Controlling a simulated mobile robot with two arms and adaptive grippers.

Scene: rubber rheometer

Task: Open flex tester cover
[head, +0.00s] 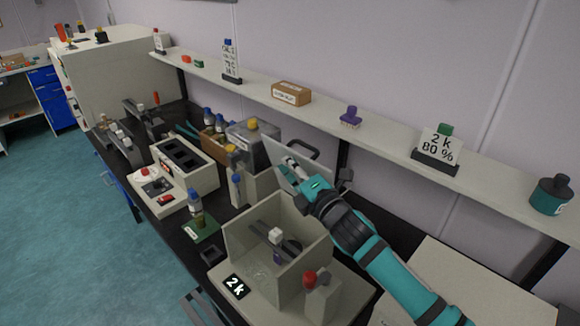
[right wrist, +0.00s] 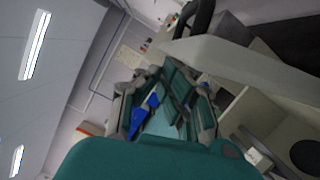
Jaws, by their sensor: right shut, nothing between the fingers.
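The flex tester (head: 235,272) is a beige box with a "2 k" label, in the lower middle of the head view. Its top is open and its inside shows. A pale flat cover panel (head: 318,176) with a dark loop handle (head: 303,146) stands tilted up at the back of the box. In the right wrist view the cover (right wrist: 250,68) and handle (right wrist: 203,17) are close by. My right gripper (head: 291,163) is shut and empty, in front of the panel; I cannot tell whether they touch. My left gripper is not in view.
A red knob (head: 310,278) sits at the box's front right. A bottle on a green base (head: 203,229) and a beige instrument (head: 180,203) stand to the left. A wall shelf (head: 385,134) with small items runs above and behind.

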